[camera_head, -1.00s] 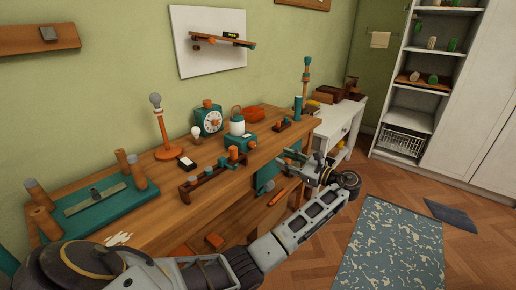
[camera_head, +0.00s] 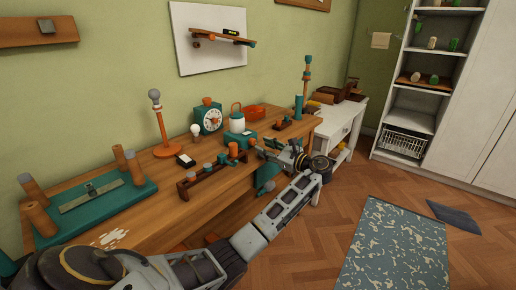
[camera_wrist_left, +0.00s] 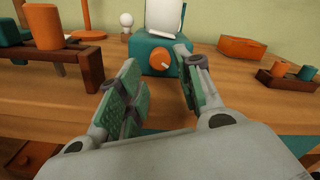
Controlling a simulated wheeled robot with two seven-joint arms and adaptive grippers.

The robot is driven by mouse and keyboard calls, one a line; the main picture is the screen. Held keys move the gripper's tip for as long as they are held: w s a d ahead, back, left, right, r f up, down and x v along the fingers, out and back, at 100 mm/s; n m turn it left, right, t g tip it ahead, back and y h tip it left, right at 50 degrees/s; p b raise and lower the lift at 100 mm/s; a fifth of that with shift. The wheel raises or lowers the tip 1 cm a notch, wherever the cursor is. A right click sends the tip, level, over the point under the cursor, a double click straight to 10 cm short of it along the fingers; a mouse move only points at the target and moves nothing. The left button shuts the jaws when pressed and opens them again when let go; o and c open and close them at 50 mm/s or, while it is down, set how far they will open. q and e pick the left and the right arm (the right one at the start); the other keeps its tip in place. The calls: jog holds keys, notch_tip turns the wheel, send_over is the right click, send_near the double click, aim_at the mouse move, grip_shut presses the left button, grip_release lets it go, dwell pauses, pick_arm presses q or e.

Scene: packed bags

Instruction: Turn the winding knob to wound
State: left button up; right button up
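A teal box (camera_head: 239,139) with a round orange knob (camera_wrist_left: 152,62) on its front stands on the wooden workbench. A thin pale mark shows on the knob. A teal clock (camera_head: 208,118) with a white dial and an orange top piece stands behind and left of it; I cannot tell which of these is the winding knob. My left gripper (camera_head: 264,148) is at the bench's front edge, close to the box. In the left wrist view its two fingers (camera_wrist_left: 157,78) are apart and empty, with the orange knob beyond and between their tips. My right gripper is not in view.
A wooden rack with orange and teal pegs (camera_head: 210,174) stands left of my left gripper. A white lantern-like vessel (camera_head: 237,120) is behind the box. An orange bowl (camera_wrist_left: 242,48) and a small peg block (camera_wrist_left: 290,78) are to the right. Bench wood before the box is clear.

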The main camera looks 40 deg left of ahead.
aim_at(254, 143)
pick_arm(q)
jog(key=shift+w+a+b, duration=0.2)
jog(key=shift+a+b, duration=0.35)
jog(key=shift+a, duration=1.5)
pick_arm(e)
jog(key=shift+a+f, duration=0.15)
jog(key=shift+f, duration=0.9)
pick_arm(q)
jog(key=c, duration=0.8)
jog(key=shift+o, duration=0.2)
grip_shut()
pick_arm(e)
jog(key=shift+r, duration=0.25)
